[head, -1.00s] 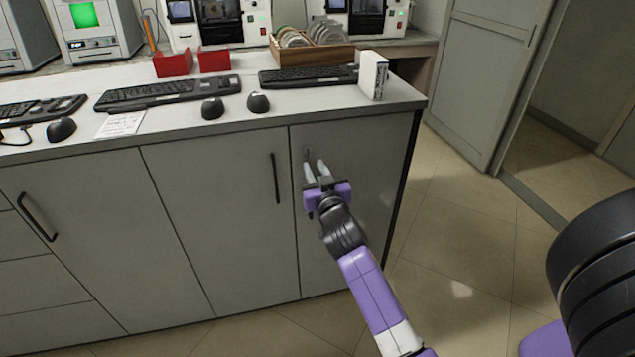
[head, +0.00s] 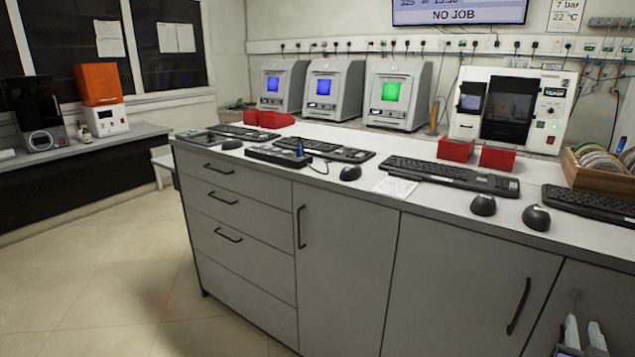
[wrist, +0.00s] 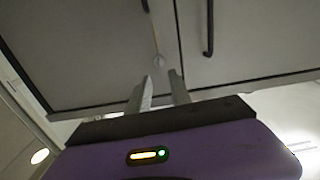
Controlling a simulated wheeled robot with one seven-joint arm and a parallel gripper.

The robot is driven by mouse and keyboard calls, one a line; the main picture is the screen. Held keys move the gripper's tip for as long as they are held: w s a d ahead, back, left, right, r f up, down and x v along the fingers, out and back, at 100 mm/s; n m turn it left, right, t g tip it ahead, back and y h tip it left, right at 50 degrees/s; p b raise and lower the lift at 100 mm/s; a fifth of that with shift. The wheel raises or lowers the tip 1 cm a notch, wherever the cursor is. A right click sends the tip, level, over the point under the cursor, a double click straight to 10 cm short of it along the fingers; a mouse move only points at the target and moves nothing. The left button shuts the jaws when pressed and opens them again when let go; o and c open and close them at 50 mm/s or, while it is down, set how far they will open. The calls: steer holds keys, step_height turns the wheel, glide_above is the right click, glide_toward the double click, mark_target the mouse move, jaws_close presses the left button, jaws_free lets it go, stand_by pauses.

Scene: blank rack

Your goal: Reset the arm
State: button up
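My gripper (head: 584,333) shows at the lower right corner of the head view, in front of the grey cabinet (head: 465,285). Its two pale fingers stand apart with nothing between them. In the wrist view the gripper (wrist: 162,88) is also open, its fingers pointing at a grey cabinet front with dark handles. A small pale round thing shows just beyond the fingertips; I cannot tell what it is. Most of my arm is outside the head view.
The counter (head: 345,205) carries keyboards, mice, red bins (head: 456,150), several grey machines and a wooden rack (head: 603,178) of discs. A dark side bench (head: 70,170) stands at the left. The tiled floor (head: 110,285) between them is clear.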

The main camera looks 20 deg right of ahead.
steer(key=s+a+r+n+t+y, duration=0.1)
steer(key=a+r+n+t+y, duration=0.25)
steer(key=a, duration=0.65)
steer(key=a+n+t+y, duration=0.35)
steer(key=a+n, duration=0.25)
steer(key=a, duration=0.4)
steer(key=s+a+f+g+y+p, duration=0.1)
steer(key=s+a+g+y, duration=0.1)
steer(key=s+a, duration=0.8)
steer(key=s+a+f+g+y+p, duration=0.2)
steer(key=s+a+y, duration=0.2)
steer(key=s+a, duration=0.7)
steer(key=s, duration=0.3)
steer(key=shift+s+a+f+y, duration=0.2)
steer(key=shift+s+f+y, duration=0.05)
steer(key=shift+f+y, duration=0.05)
